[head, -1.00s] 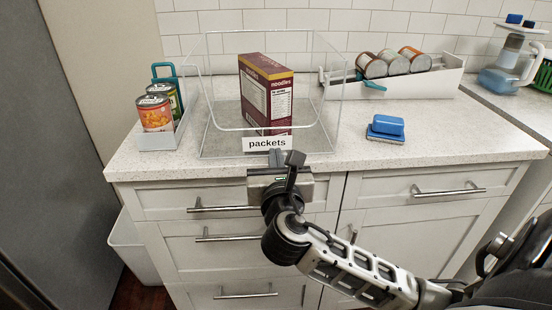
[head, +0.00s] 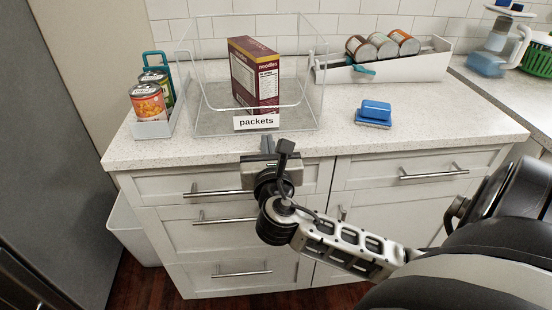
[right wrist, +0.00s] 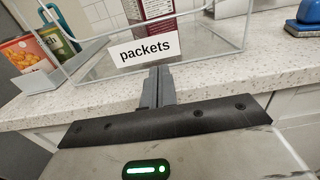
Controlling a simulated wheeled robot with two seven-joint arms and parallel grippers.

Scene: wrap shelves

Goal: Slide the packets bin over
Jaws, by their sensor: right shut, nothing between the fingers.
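The packets bin (head: 205,122) is a clear, open-topped bin on the counter, with a white "packets" label (head: 256,122) on its front. A maroon and yellow noodles box (head: 254,78) stands inside it. My right gripper (head: 268,145) is shut and empty, just in front of the bin at the counter's front edge, below the label. In the right wrist view its closed fingers (right wrist: 158,85) point toward the label, and the bin's front wall (right wrist: 210,62) shows beyond them. I cannot tell whether they touch it. My left gripper is not in view.
A caddy with cans (head: 150,125) stands close to the bin's left. A white tray of cans (head: 400,68) lies behind right. A blue sponge or brush (head: 375,110) lies to the right, with clear counter (head: 340,130) between. Drawers with handles (head: 225,192) are below.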

